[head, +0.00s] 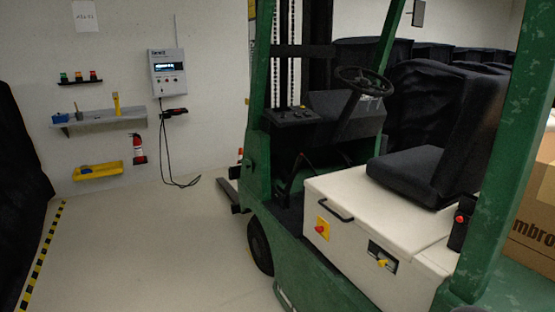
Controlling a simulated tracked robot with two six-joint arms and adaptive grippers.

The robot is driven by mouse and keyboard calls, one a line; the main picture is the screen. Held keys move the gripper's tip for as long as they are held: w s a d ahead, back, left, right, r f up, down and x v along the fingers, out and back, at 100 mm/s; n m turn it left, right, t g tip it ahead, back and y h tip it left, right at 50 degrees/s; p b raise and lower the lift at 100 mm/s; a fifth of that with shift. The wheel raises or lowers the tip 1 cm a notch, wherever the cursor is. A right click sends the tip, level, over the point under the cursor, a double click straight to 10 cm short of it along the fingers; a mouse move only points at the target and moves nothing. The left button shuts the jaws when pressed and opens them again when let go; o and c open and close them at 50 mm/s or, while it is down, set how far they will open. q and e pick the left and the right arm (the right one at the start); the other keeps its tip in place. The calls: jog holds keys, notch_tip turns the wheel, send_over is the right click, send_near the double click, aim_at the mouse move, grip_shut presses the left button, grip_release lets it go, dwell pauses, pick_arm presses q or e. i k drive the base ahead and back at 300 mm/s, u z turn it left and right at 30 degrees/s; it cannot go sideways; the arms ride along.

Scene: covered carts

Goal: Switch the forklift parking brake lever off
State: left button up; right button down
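The green forklift (262,185) stands in the middle and right of the head view, with its seat (420,160) and steering wheel (364,81) in sight. A black box with a red knob (459,217) is beside the seat at the right. Thin dark levers, one with an orange tip (301,156), show in the footwell below the dashboard (290,116). I cannot tell which of these is the parking brake lever, or its position. Neither of my grippers can be made out in the view.
The cream side cover (345,212) has a red knob on a yellow plate (322,228) and a yellow connector (382,263). A charger (168,72) and shelf (98,118) are on the wall. A cardboard box (533,225) stands at right. The floor at left is clear.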

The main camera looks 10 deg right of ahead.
aim_at(286, 191)
jog(key=u, duration=0.45)
jog(key=i, duration=1.95)
jog(key=z, duration=0.6)
jog(key=k, duration=0.9)
jog(key=z, duration=0.2)
jog(key=i, duration=0.9)
jog(key=u, duration=0.1)
